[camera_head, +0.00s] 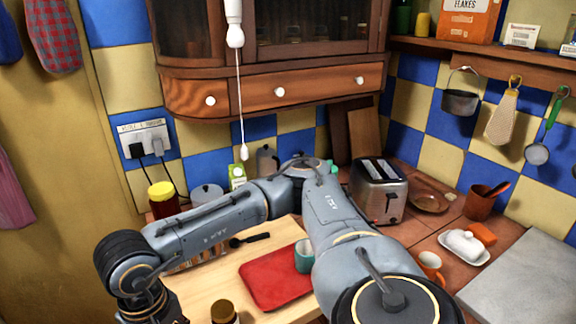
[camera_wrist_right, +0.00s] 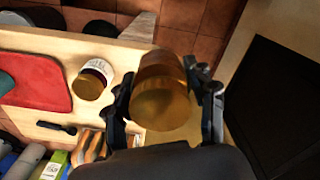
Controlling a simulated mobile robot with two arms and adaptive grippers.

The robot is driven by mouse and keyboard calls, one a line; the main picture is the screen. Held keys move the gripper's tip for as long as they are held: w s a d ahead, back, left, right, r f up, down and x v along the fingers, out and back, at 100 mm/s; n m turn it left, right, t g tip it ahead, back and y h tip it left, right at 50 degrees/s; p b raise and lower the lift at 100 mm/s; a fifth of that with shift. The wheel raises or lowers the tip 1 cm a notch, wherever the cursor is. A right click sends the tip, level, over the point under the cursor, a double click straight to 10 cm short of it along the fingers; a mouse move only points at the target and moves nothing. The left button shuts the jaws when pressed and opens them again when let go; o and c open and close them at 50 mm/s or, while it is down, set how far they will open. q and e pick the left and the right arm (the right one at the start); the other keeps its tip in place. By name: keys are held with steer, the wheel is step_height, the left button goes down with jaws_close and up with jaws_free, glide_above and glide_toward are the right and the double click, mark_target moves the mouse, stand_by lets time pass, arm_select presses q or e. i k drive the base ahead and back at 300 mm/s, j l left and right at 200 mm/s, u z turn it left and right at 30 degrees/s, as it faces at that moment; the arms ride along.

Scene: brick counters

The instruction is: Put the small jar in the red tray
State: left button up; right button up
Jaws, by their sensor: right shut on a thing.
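My right gripper (camera_wrist_right: 166,98) is shut on a small jar (camera_wrist_right: 162,88) with an amber lid, one finger on each side. In the head view my right arm reaches left, and its fingertips and the held jar are cut off at the lower left. The red tray (camera_head: 270,278) lies on the wooden board with a teal cup (camera_head: 304,256) on it. The tray also shows at the left of the right wrist view (camera_wrist_right: 35,85), apart from the held jar. My left gripper is in neither view.
Another brown-lidded jar (camera_head: 225,313) with a pale label stands beside the tray; it also shows in the right wrist view (camera_wrist_right: 93,80). A dark utensil (camera_head: 250,239) lies behind the tray.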

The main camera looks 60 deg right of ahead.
mark_target(268, 284)
steer(key=i+j, duration=0.1)
steer(key=i, duration=0.3)
steer(key=i+j+z, duration=0.15)
steer(key=i, duration=0.2)
steer(key=i+j, duration=0.1)
steer(key=i, duration=0.3)
steer(key=z, duration=1.9)
